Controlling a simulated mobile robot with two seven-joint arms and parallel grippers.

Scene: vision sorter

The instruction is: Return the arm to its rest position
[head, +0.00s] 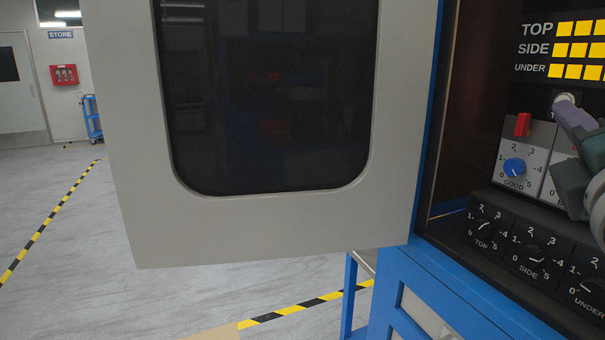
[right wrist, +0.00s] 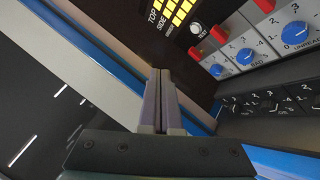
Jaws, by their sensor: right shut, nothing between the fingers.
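My right gripper (head: 568,108) is at the right edge of the head view, in front of the dark control panel (head: 480,130). Its purple-grey fingers are shut with nothing between them. In the right wrist view the closed fingertips (right wrist: 159,74) point towards the panel, beside its blue frame. In the head view the tips overlap a pale round button; in the right wrist view this button (right wrist: 196,29) shows clear of them. Contact cannot be told from the head view. My left gripper is not in view.
A large grey door (head: 270,215) with a dark window hangs open across the head view's middle. The panel has blue knobs (head: 515,167), red switches (head: 522,125), black dials (head: 535,254) and yellow lights (head: 580,50). Open floor (head: 60,190) lies at the left.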

